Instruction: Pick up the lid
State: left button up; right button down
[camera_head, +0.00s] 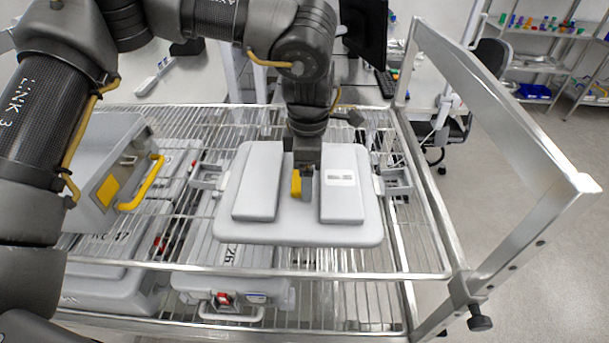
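The grey lid (274,228) lies flat on the wire rack in the middle of the view. It has two raised blocks, the right one with a white label. A yellow handle part (296,184) shows between the blocks. My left arm reaches across the top and down to the lid. Its gripper (306,184) points down between the two blocks, right at the yellow part. A grey fingertip shows there; the arm hides the rest, so I cannot tell whether it is closed on the handle. My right gripper is not in view.
A grey piece with a yellow handle (142,186) and yellow sticker stands at the left, partly behind my arm. Metal brackets (392,181) flank the lid. Grey cases (225,285) sit below. A raised metal rail (510,130) borders the rack on the right.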

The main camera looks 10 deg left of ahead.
pick_arm(q)
jog(key=shift+w+r, duration=0.1)
jog(key=shift+r, duration=0.05)
jog(key=shift+w+r, duration=0.1)
jog(key=shift+r, duration=0.45)
jog(key=s+d+r+b, duration=0.2)
jog(key=s+r+b, duration=0.1)
jog(key=s+r, duration=0.3)
jog(key=s+d+r+b, duration=0.2)
jog(key=s+r+b, duration=0.1)
jog(key=s+r, duration=0.2)
jog(key=shift+s+d+r, duration=0.35)
jog(key=shift+s, duration=0.9)
